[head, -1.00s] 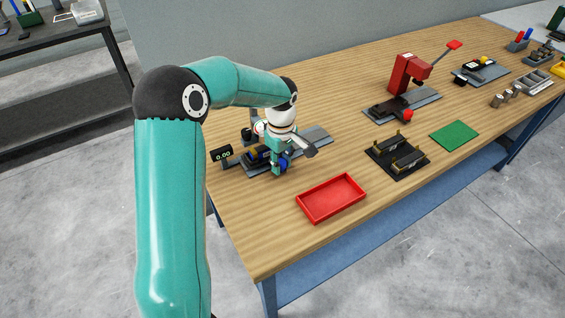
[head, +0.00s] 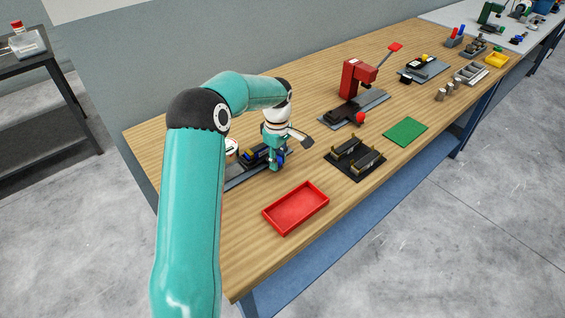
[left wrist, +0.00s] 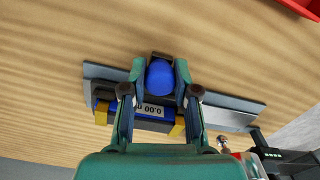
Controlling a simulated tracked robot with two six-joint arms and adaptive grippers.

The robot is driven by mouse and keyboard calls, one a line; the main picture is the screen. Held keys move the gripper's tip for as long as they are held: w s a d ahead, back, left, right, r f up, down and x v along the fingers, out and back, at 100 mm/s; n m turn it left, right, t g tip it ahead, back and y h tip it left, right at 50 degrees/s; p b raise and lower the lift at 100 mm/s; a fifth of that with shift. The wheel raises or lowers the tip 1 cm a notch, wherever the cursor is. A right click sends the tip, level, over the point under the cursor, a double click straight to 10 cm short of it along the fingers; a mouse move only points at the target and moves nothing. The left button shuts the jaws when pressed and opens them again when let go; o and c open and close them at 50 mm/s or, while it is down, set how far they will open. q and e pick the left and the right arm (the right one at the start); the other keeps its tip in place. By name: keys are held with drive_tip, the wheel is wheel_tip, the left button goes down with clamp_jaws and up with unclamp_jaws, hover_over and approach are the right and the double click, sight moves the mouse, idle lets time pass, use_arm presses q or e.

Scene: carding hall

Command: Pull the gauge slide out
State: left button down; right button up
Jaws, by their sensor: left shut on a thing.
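The gauge slide (left wrist: 157,110) is a dark and blue block with yellow ends and a small white display, set on a long grey base (left wrist: 232,117). It shows in the head view (head: 256,153) at the near left of the bench, partly behind my gripper. A blue knob (left wrist: 160,77) stands at its side. My left gripper (left wrist: 160,72) is shut on the blue knob, one finger on each side. It also shows in the head view (head: 276,165), pointing down. I cannot tell how far the slide is out. My right gripper is in neither view.
A red tray (head: 268,219) lies in front on the wooden bench (head: 243,252). A black holder (head: 356,174) with gold-edged blocks, a green mat (head: 406,132) and a red press (head: 352,77) stand to the right. Bare wood separates them.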

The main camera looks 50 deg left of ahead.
use_arm(q)
drive_tip(key=shift+w+a+r, duration=0.1)
drive_tip(key=shift+w+r, duration=0.1)
drive_tip(key=shift+w, duration=0.1)
drive_tip(key=c, duration=1.1)
unclamp_jaws()
drive_tip(key=shift+o, duration=1.2)
drive_tip(key=shift+w+f, duration=0.1)
drive_tip(key=shift+f, duration=0.05)
wheel_tip(320, 180, up, 12)
